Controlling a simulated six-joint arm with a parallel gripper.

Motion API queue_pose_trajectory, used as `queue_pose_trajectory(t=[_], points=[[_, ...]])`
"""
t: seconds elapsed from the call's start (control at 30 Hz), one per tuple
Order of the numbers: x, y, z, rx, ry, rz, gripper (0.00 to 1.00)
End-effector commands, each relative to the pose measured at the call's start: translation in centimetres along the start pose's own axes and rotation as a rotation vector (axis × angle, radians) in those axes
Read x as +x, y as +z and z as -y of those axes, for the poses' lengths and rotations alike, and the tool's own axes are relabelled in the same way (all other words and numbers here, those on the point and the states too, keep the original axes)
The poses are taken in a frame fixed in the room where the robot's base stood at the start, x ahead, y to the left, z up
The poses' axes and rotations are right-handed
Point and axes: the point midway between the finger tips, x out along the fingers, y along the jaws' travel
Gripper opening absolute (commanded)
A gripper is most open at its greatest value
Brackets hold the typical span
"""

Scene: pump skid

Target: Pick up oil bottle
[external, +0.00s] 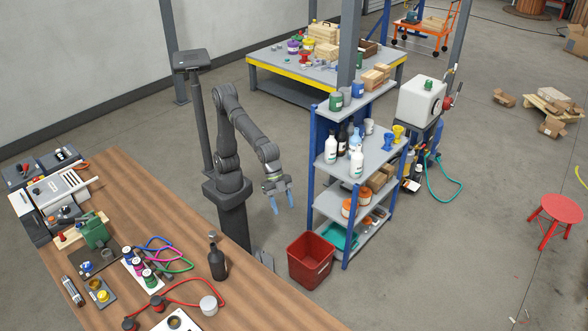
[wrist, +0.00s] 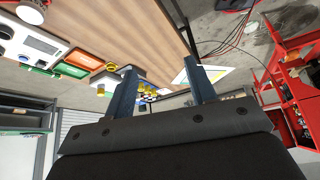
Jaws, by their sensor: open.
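A dark bottle (external: 217,262) with a narrow neck stands upright on the wooden workbench (external: 180,222). More bottles, white (external: 356,162) and dark (external: 341,140), stand on an upper level of the blue-framed shelf; I cannot read which is the oil bottle. My gripper (external: 282,208) hangs between bench and shelf, fingers pointing down, apart from all of these bottles. In the wrist view my gripper (wrist: 160,70) has its two fingers spread with nothing held between them. No bottle can be made out clearly in the wrist view.
A red bin (external: 311,262) stands on the floor below my gripper, beside the shelf (external: 355,190). A white tank (external: 420,100) stands right of the shelf.

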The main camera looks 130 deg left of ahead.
Motion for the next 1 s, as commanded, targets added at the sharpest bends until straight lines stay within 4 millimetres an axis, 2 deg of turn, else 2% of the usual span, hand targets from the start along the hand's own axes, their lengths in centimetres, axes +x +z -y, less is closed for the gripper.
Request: queue_pose_trajectory(t=[0.03, 0.2, 0.3, 0.4, 0.53, 0.7, 0.77, 1.0], points=[[-0.6, 1.4, -3.5, 0.049, 0.027, -0.007, 0.51], [-2.3, 6.5, -12.4, 0.186, 0.106, -0.033, 0.51], [-3.4, 9.9, -16.7, 0.263, 0.153, -0.047, 0.51], [-4.4, 13.2, -19.8, 0.326, 0.193, -0.058, 0.51], [-5.2, 16.3, -22.2, 0.382, 0.230, -0.068, 0.51], [-5.3, 17.9, -23.3, 0.410, 0.249, -0.073, 0.51], [-4.8, 17.9, -23.5, 0.411, 0.249, -0.071, 0.51], [-0.4, 17.9, -24.5, 0.410, 0.248, -0.068, 0.51]])
